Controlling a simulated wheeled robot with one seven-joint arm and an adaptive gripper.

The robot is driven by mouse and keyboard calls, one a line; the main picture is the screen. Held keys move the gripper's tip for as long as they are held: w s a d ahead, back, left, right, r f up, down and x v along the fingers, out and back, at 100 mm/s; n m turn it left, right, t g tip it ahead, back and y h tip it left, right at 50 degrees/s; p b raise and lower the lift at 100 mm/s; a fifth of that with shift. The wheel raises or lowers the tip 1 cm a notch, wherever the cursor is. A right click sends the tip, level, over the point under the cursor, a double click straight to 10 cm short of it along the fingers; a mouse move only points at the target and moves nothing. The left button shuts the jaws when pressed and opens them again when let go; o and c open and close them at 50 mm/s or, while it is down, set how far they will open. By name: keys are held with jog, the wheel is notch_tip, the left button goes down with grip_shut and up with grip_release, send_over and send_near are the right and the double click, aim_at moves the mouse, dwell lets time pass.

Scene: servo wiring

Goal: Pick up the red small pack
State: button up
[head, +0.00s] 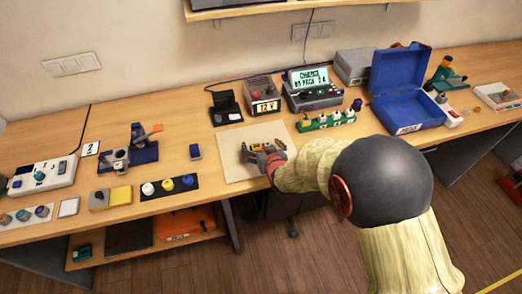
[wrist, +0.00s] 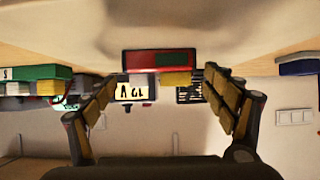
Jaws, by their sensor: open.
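A small red block with a green part at its right end, which I take to be the red small pack (wrist: 142,60), shows in the wrist view. It is ahead of my gripper and between the lines of its two fingers, with a small yellow piece (wrist: 177,79) at its edge. My gripper (wrist: 160,95) is open, with a finger on each side and nothing clasped. In the head view my gripper (head: 256,150) is low over the pale mat (head: 238,170). I cannot clearly tell the pack from my gripper there.
Behind the mat stand a black stand (head: 225,108), a 12 V supply (head: 264,98) and a charger (head: 314,94). A green rack (head: 326,122) and an open blue case (head: 408,90) are to the right. A small blue box (head: 195,152) stands left of the mat.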

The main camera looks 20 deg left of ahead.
jog(key=shift+w+a+f, duration=0.1)
jog(key=shift+w+a, duration=0.05)
jog(key=shift+w, duration=0.1)
jog(key=shift+c, duration=0.9)
jog(key=c, duration=1.1)
jog(key=shift+c, duration=0.3)
